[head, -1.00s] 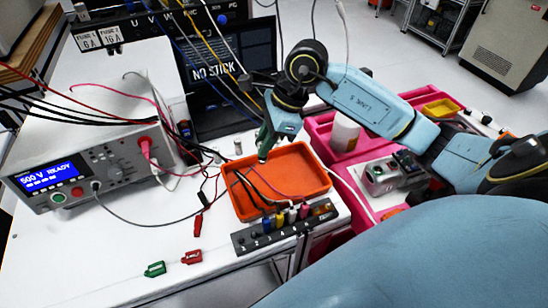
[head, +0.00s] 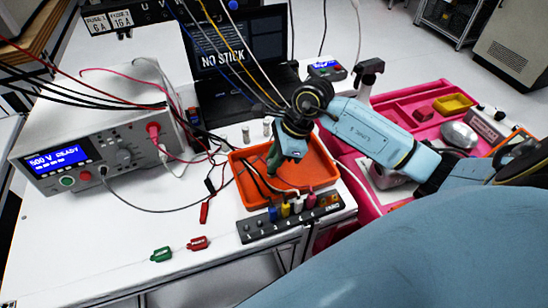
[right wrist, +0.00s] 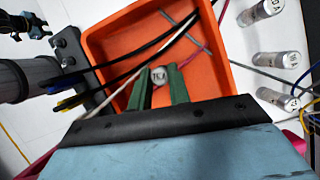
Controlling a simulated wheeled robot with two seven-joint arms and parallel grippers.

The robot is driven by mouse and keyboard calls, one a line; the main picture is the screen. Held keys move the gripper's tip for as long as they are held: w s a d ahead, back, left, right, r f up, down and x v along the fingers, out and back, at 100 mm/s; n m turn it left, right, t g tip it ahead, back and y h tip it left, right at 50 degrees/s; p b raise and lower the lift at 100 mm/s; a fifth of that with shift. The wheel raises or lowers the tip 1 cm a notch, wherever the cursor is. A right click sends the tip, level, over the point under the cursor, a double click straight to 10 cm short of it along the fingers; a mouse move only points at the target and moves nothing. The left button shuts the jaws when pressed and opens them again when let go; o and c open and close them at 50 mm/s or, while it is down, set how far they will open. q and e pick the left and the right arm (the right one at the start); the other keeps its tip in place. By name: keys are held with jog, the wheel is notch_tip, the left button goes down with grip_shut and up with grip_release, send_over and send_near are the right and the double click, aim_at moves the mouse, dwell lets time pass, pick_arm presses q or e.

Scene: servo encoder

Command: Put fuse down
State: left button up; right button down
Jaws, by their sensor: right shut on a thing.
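My right gripper (head: 272,164) is over the left part of the orange tray (head: 318,168), pointing down. In the right wrist view its green fingers (right wrist: 158,92) are shut on a small pale cylindrical fuse (right wrist: 158,76), with a printed end facing the camera. The orange tray (right wrist: 212,78) lies behind and around the fuse in that view. I cannot tell whether the fuse touches the tray floor. In the head view the gripper hides the fuse. My left gripper is not in view.
Several other silvery cylinders (right wrist: 280,60) stand beside the tray. Black and coloured leads cross the tray from the terminal strip (head: 290,220) at its front edge. A 500 V meter (head: 95,150) stands left. Red and green tags (head: 197,243) lie in front.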

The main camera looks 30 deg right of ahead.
jog(key=c, duration=1.8)
grip_release()
jog(key=shift+f, duration=0.15)
jog(key=o, duration=0.5)
jog(key=shift+r, duration=0.2)
jog(key=shift+d+r, duration=0.15)
jog(key=shift+r, duration=0.15)
jog(key=v, duration=1.1)
jog(key=shift+r+p, duration=0.15)
jog(key=shift+p, duration=0.15)
